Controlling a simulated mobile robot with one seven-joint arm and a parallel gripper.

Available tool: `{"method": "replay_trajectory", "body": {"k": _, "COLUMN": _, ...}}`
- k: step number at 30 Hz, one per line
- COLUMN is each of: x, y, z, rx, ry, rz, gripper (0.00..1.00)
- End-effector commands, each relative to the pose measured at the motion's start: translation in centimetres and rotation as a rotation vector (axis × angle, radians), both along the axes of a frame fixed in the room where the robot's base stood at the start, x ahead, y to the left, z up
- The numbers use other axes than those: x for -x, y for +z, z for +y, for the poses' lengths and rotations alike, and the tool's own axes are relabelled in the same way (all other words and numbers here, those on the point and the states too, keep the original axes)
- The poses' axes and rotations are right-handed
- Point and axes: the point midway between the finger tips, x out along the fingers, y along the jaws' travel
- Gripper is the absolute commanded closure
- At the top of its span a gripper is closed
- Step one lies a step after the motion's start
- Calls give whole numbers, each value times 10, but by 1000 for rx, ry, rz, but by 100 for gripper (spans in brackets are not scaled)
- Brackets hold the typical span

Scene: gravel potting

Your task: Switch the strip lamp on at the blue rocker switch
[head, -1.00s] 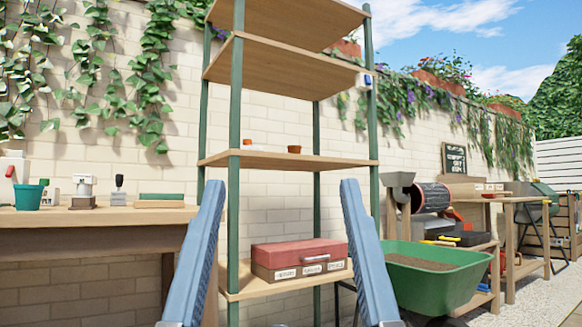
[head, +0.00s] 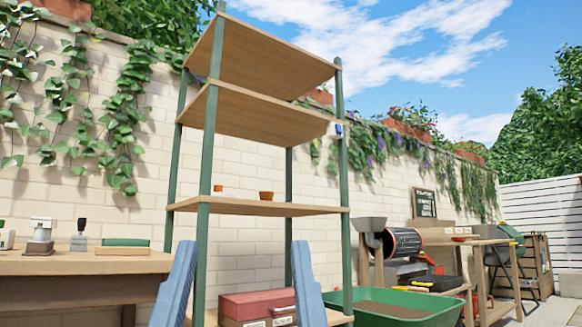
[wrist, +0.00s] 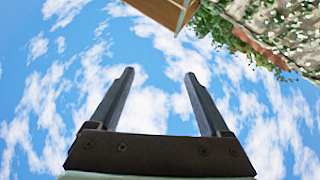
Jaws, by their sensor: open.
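The blue rocker switch (head: 339,129) is a small blue patch on a white plate, on the right front post of the green-framed shelf rack (head: 207,205), just below the second board from the top. No lit lamp shows, and I cannot make out the strip lamp. My gripper (head: 240,262) is open and empty, its two blue-grey fingers in front of the rack's lower part, below and left of the switch. In the wrist view my gripper (wrist: 161,75) points at open sky, its fingers wide apart, with a wooden shelf board (wrist: 165,8) at the top edge.
A red box (head: 255,305) sits on the lowest shelf, and small terracotta pots (head: 266,196) on the middle one. The air around the switch looks clear.

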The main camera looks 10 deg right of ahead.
Motion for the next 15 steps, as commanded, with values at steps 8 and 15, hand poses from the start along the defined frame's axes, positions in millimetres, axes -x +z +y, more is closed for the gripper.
{"method": "replay_trajectory", "body": {"k": 8, "x": 0, "y": 49, "z": 0, "rx": -1, "ry": 1, "rz": 0, "gripper": 72}}
{"method": "replay_trajectory", "body": {"k": 15, "x": 0, "y": 132, "z": 0, "rx": -3, "ry": 4, "rz": 0, "gripper": 100}}
